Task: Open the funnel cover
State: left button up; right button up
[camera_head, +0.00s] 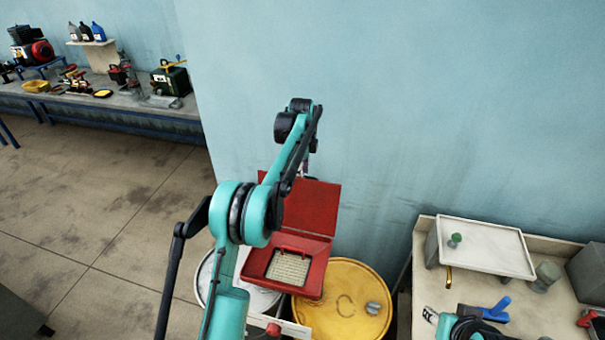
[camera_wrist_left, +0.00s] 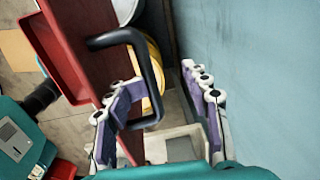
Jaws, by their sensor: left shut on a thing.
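The red funnel cover (camera_head: 301,206) is raised and stands roughly upright at the back of the red funnel (camera_head: 312,285), whose pale grate shows. In the left wrist view, the cover (camera_wrist_left: 92,50) carries a black loop handle (camera_wrist_left: 157,72). My left gripper (camera_wrist_left: 163,78) is shut on this handle, with a finger on either side of it.
The funnel sits above a yellow drum (camera_head: 345,318) and a whitish drum (camera_head: 258,298). The blue wall (camera_head: 420,110) is close behind the cover. A workbench (camera_head: 535,312) with a white raised shelf (camera_head: 485,248) is at right. Open floor (camera_head: 80,215) lies at left.

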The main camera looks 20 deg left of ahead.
pick_arm(q)
jog(key=shift+w+f, duration=0.1)
notch_tip(320, 180, up, 12)
jog(key=s, duration=0.1)
dwell(0.6)
